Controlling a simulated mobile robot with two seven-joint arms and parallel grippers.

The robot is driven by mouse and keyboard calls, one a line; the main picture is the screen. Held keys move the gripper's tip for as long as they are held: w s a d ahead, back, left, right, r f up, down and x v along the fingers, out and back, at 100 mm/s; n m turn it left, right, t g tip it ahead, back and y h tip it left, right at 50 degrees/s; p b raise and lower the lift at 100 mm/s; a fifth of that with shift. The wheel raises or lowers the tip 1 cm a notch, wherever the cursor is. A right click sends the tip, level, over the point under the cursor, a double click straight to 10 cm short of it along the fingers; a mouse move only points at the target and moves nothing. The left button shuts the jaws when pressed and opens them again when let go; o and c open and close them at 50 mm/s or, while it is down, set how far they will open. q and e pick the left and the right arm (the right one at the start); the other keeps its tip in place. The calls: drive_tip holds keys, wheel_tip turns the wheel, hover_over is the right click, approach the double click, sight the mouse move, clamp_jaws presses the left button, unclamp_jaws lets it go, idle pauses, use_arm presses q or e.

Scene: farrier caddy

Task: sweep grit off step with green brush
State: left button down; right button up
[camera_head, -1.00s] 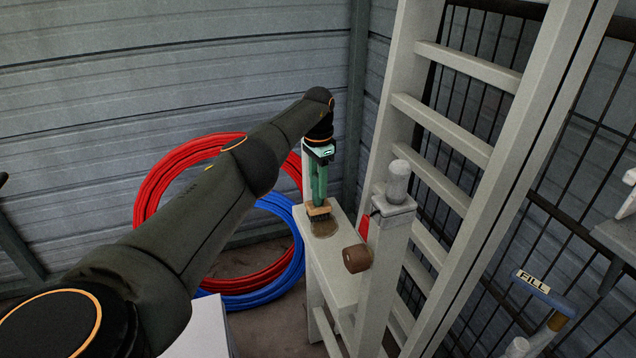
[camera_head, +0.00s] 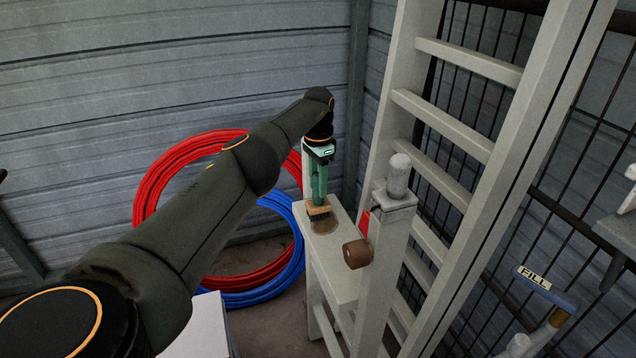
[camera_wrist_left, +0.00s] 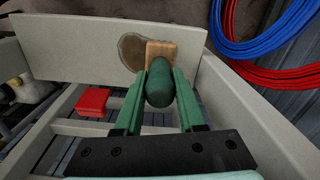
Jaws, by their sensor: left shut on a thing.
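My left gripper (camera_head: 319,180) is shut on the green handle of the brush. The brush's wooden head (camera_head: 319,207) points down, with dark bristles below it, on or just above the pale step (camera_head: 338,268). In the left wrist view, the green brush (camera_wrist_left: 160,84) stands between the green fingers. Its wooden block (camera_wrist_left: 163,50) overlaps the edge of the grit patch (camera_wrist_left: 131,52). Contact of bristles and step is hard to tell. My right gripper is out of view.
A pale ladder (camera_head: 450,130) leans on the right. Red (camera_head: 165,165) and blue (camera_head: 297,262) hose coils lie behind left. A red block (camera_wrist_left: 92,102) shows in the wrist view.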

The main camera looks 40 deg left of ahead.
use_arm(q)
drive_tip(key=shift+s+d+r+p, duration=0.2)
drive_tip(key=shift+d+p, duration=0.3)
drive_tip(key=shift+p, duration=0.2)
drive_tip(key=shift+s+d+p, duration=0.25)
drive_tip(key=shift+d+p, duration=0.1)
drive_tip(key=shift+d, duration=0.05)
drive_tip(key=shift+s+d, duration=0.2)
drive_tip(key=shift+d, duration=0.05)
drive_tip(key=d+p, duration=0.1)
drive_tip(key=p, duration=0.1)
drive_tip(key=s+d+p, duration=0.1)
drive_tip(key=shift+s+d+f+p, duration=0.1)
drive_tip(key=shift+d+f+p, duration=0.1)
drive_tip(key=shift+p, duration=0.15)
